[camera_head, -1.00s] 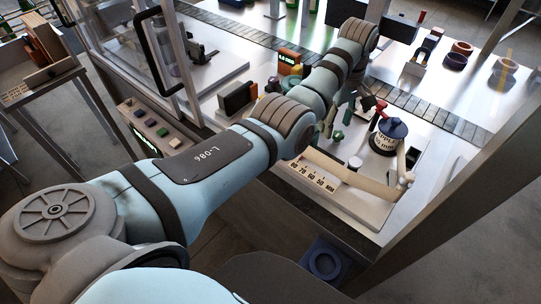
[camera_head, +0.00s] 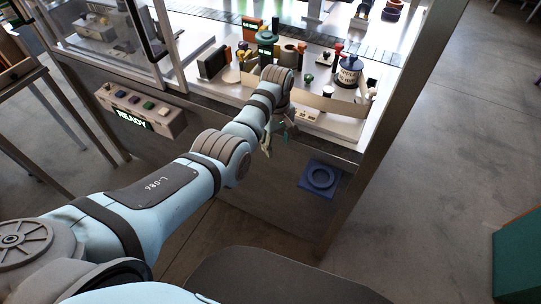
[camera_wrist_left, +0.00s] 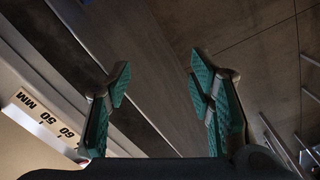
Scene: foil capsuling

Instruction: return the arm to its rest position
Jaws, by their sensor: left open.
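My left arm (camera_head: 150,195) reaches from the lower left toward the bench in the head view. My left gripper (camera_head: 276,140) is at the front edge of the bench, with its green-padded fingers pointing down. In the left wrist view the two fingers of the left gripper (camera_wrist_left: 160,85) stand wide apart with nothing between them. Bare floor and the side of the bench show behind them. My right gripper is not in view.
The bench top (camera_head: 200,85) carries a black-topped labelled pot (camera_head: 350,72) and several small parts. A scale strip (camera_wrist_left: 42,118) lies along its edge. A button panel (camera_head: 140,108) reads READY. A blue ring plate (camera_head: 320,177) is on the bench front.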

